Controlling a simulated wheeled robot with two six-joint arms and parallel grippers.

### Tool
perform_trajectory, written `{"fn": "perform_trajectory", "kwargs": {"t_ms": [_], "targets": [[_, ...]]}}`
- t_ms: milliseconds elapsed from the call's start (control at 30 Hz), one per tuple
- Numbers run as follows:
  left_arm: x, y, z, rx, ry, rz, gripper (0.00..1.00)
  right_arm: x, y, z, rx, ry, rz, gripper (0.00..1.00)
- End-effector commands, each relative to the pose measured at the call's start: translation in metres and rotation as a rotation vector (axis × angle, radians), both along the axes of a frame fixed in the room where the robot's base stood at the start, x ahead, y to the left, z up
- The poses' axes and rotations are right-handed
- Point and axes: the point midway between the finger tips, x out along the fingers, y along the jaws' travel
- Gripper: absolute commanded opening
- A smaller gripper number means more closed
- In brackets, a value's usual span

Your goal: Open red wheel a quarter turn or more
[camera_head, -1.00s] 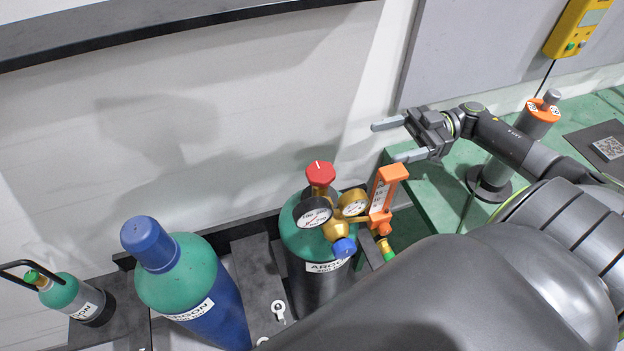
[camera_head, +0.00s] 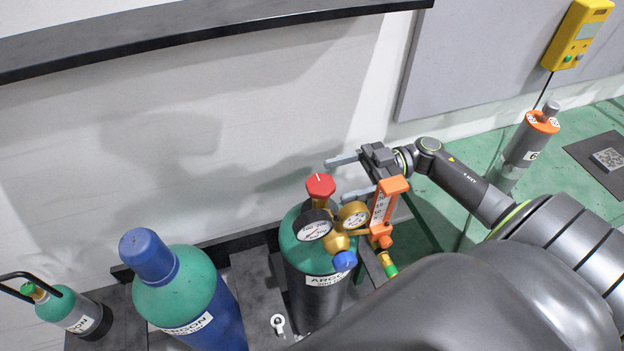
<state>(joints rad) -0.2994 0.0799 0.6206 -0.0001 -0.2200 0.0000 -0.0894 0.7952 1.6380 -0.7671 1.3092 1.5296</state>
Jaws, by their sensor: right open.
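The red wheel (camera_head: 320,186) sits on top of the valve of a green-shouldered, dark argon cylinder (camera_head: 303,262). A white line marks the wheel's top. Below it is a brass regulator with two round gauges (camera_head: 313,225), a blue knob (camera_head: 345,261) and an orange flow meter (camera_head: 386,205). My right gripper (camera_head: 343,177) is open and empty, with its fingers pointing left. It is just right of and behind the wheel in the picture, apart from it. The orange flow meter hides part of the lower finger's base. My left gripper is not in view.
A capped blue cylinder (camera_head: 185,290) stands left of the argon cylinder, with a small cylinder (camera_head: 68,306) at the far left. A grey cylinder with an orange top (camera_head: 530,140) and a yellow box (camera_head: 578,35) are at the right. The pale wall (camera_head: 250,110) is behind.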

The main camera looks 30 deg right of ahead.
Motion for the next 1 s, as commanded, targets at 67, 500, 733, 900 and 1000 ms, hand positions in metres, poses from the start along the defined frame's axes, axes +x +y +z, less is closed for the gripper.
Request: {"fn": "perform_trajectory", "kwargs": {"t_ms": [67, 500, 733, 900, 1000], "targets": [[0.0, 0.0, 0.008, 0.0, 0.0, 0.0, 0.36, 0.003, 0.015, 0.004, 0.007, -0.003, 0.001, 0.73], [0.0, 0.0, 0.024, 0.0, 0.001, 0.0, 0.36, 0.016, 0.066, 0.001, 0.002, 0.0, 0.0, 0.73], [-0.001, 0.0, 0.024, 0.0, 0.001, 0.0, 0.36, 0.017, 0.07, 0.0, 0.0, 0.0, 0.0, 0.73], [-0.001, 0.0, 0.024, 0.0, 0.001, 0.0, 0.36, 0.017, 0.07, 0.0, 0.0, 0.0, 0.0, 0.71], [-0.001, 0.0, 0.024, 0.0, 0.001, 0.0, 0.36, 0.017, 0.07, 0.0, 0.0, 0.0, 0.0, 0.58]]}}
